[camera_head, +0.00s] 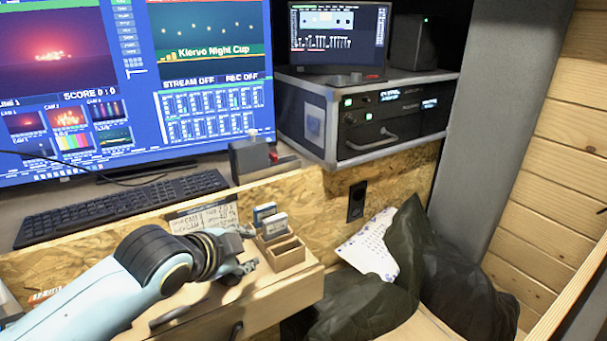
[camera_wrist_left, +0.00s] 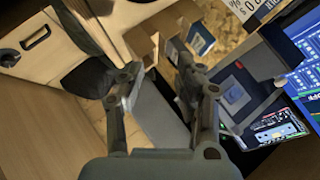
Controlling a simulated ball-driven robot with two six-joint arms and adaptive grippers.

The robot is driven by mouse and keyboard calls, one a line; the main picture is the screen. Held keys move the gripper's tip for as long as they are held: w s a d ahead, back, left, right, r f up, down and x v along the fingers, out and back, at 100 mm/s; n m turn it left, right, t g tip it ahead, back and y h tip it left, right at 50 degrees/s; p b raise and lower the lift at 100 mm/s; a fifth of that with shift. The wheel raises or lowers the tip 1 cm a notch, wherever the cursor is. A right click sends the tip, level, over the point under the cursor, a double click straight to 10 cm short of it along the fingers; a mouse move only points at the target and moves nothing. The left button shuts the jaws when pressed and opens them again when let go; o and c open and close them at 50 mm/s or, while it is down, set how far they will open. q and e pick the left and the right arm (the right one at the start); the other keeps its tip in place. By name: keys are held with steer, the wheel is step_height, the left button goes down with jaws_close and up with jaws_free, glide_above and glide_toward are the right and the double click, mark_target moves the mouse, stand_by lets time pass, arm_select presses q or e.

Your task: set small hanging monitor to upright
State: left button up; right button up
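A small monitor (camera_head: 338,32) with a lit screen shows at the top of the head view, just above a black rack case. Its top is near the picture edge. I cannot tell how it is mounted or exactly how far it is tilted. A small lit screen (camera_wrist_left: 277,128), likely the same monitor, shows at the lower right of the left wrist view. My left gripper (camera_head: 249,249) is well below and in front of the monitor, beside a wooden card holder. In the wrist view its fingers (camera_wrist_left: 158,82) are apart with nothing held between them. My right gripper is not in view.
The wooden holder (camera_head: 283,249) with cards stands on a drawer unit close to my left gripper. A keyboard (camera_head: 120,205) and large screen (camera_head: 205,95) are at left. The rack case (camera_head: 385,118) supports a dark box (camera_head: 413,42). Dark cloth (camera_head: 455,275) lies right.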

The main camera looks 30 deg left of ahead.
arm_select(q)
steer(key=w+a+r+m+t+h, duration=0.1)
steer(key=w+r+m+t, duration=0.3)
steer(key=w+r+m, duration=0.45)
steer(key=w+a+r+m+t+h, duration=0.1)
steer(key=w+r+m+t, duration=0.3)
steer(key=r, duration=0.8)
step_height(320, 180, up, 21)
steer(key=w+m+t+h+p, duration=0.15)
steer(key=m+t+h, duration=0.45)
steer(key=m+h, duration=0.7)
steer(key=w+r+m+y+p, duration=0.1)
steer(key=w+r, duration=0.1)
steer(key=w+d+r+m+y+p, duration=0.1)
steer(key=w+r+p, duration=0.1)
steer(key=r, duration=0.1)
steer(key=w+d+r+m+y+p, duration=0.1)
steer(key=w+r, duration=0.1)
steer(key=shift+w+r, duration=0.2)
steer(key=shift+w, duration=0.05)
steer(key=shift+w+d+r+p, duration=0.25)
steer(key=shift+w+r+p, duration=0.05)
steer(key=shift+w+p, duration=0.15)
jaws_close()
